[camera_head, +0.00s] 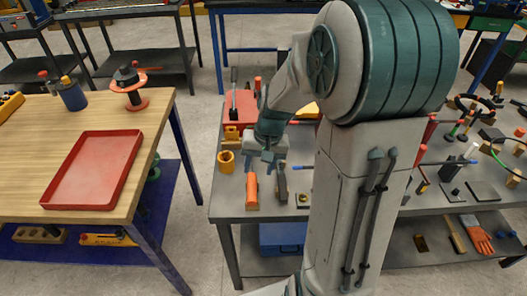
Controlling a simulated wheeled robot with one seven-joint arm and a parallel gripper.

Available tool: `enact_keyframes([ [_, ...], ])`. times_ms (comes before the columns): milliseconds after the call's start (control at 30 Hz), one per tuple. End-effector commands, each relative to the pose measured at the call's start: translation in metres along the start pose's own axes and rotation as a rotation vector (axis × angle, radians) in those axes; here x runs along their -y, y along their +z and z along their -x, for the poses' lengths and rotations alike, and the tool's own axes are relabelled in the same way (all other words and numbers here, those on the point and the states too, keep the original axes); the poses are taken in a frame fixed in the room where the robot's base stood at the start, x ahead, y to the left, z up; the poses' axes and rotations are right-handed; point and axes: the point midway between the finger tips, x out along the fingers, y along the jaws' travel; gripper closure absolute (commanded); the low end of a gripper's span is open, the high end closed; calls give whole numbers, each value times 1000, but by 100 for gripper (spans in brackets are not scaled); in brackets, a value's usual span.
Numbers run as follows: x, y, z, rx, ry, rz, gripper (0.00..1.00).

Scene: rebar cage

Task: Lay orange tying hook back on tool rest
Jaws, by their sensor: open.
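My gripper (268,156) points down over the near left part of the grey workbench (232,208); its jaws are small here and look empty. An orange handle-shaped piece (252,190) stands or lies just below and left of it, apart from the jaws; it may be the orange tying hook, but no hook end can be made out. A dark upright piece (282,184) is just to its right. I cannot tell which thing is the tool rest. My arm hides the middle of the bench.
A wooden table (160,120) with an empty red tray (95,168) stands at left, across a floor gap. Many tools crowd the bench's right side.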

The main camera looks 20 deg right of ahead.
Motion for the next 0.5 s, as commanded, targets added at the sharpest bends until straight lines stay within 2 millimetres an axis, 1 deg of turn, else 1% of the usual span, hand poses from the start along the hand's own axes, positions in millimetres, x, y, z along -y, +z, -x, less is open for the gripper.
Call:
enact_keyframes([
  [33,0,-1,13,-6,0,-1,54],
  [100,0,-1,26,-5,0,0,54],
  [200,0,-1,41,-3,0,0,54],
  [367,0,0,54,-2,1,2,54],
  [433,1,5,59,-7,9,13,54],
  [500,4,14,64,-20,25,34,54],
])
